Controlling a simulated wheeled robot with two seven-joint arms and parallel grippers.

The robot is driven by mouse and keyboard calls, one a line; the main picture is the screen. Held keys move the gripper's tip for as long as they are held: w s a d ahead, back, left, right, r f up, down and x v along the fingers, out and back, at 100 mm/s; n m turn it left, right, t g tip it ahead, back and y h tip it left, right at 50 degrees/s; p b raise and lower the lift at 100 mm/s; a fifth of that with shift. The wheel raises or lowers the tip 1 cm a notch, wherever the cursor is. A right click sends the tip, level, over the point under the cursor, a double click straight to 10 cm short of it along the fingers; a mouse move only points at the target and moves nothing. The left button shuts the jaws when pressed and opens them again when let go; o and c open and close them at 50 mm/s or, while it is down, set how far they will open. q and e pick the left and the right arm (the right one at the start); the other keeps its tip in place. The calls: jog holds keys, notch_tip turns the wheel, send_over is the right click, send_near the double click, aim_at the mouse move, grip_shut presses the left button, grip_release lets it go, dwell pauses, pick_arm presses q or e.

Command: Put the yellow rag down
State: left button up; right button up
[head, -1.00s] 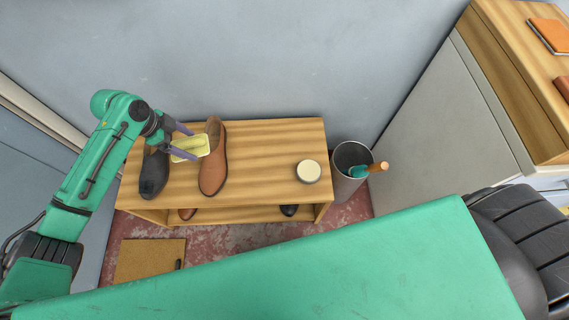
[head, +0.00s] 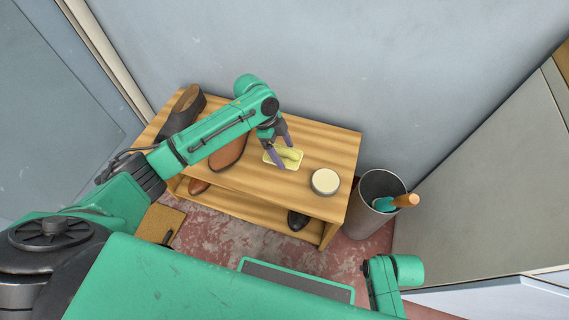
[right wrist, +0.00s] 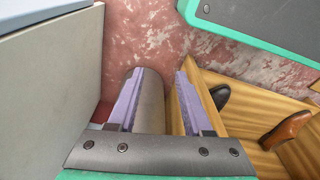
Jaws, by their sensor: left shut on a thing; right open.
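The yellow rag (head: 287,158) is a small pale yellow piece over the wooden bench top, right of the brown shoe (head: 229,152) and left of the round tin (head: 325,181). My left gripper (head: 279,156) is shut on the rag, at or just above the wood; I cannot tell whether the rag touches it. My right gripper (right wrist: 157,95) is open and empty in the right wrist view, with the grey bin (right wrist: 150,100) behind its fingers. The rag does not show in that view.
The wooden bench (head: 340,150) has free top around the rag. A black shoe (head: 186,104) stands at its left end. The grey bin (head: 362,212), holding a wooden-handled tool (head: 400,201), stands right of the bench. More shoes sit on the lower shelf.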

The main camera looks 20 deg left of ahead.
aim_at(283, 160)
pick_arm(q)
notch_tip(283, 160, down, 5)
jog(key=shift+r+b, duration=0.1)
jog(key=shift+b, duration=0.5)
pick_arm(e)
jog(key=r, duration=0.2)
jog(key=w+r, duration=0.1)
jog(key=shift+a+r, duration=0.3)
jog(key=shift+a, duration=0.1)
pick_arm(q)
jog(key=o, duration=0.9)
jog(key=shift+f, duration=0.2)
pick_arm(e)
jog(key=shift+r, duration=0.1)
pick_arm(q)
jog(key=shift+r, duration=0.3)
jog(key=p+v, duration=0.3)
jog(key=v, duration=0.8)
jog(key=shift+a+r, duration=0.2)
jog(key=shift+r, duration=0.15)
pick_arm(e)
notch_tip(283, 160, down, 7)
jog(key=s+d, duration=0.2)
jog(key=s, duration=0.1)
